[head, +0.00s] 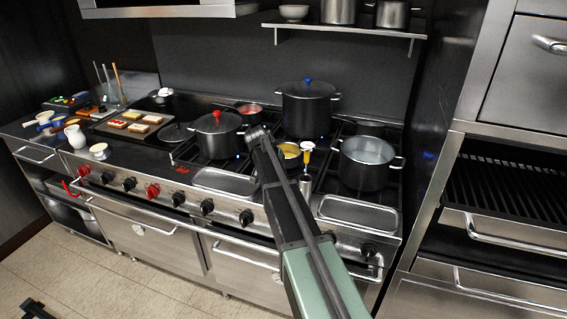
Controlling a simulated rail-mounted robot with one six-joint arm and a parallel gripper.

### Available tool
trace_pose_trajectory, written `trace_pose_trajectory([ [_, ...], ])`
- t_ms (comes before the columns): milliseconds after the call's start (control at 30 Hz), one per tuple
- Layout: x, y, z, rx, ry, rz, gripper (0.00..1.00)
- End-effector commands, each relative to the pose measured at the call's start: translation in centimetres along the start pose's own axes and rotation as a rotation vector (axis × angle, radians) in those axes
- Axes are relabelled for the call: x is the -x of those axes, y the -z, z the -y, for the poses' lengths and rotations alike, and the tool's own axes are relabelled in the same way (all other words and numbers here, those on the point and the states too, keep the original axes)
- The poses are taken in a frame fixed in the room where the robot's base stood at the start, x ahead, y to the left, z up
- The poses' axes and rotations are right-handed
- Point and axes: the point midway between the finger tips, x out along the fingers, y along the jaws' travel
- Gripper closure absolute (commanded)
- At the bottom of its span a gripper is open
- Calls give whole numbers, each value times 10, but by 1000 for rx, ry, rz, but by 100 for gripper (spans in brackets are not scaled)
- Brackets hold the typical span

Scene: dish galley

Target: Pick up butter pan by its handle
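A small pan with yellow contents, which looks like the butter pan (290,149), sits on the stove between the pots. Its handle cannot be made out; my arm covers the area just left of it. My gripper (257,132) is at the far end of my outstretched arm, left of and slightly beyond the pan in the picture. Its fingers are small and dark against the dark stove, so I cannot tell whether they are open or touch anything.
A black pot with a red-knobbed lid (217,134) stands left of my gripper. A tall pot with a blue knob (308,108) is behind, and an open pot (367,163) is to the right. A yellow-and-white-topped utensil (307,149) stands close right of the pan.

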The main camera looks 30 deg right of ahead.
Motion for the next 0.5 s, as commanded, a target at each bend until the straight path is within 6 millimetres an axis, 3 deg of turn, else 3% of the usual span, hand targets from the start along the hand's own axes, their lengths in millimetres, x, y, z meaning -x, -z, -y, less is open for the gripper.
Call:
trace_pose_trajectory([
  [267, -1, 0, 0, 0, 0, 0, 51],
  [500, -1, 0, 0, 0, 0, 0, 84],
])
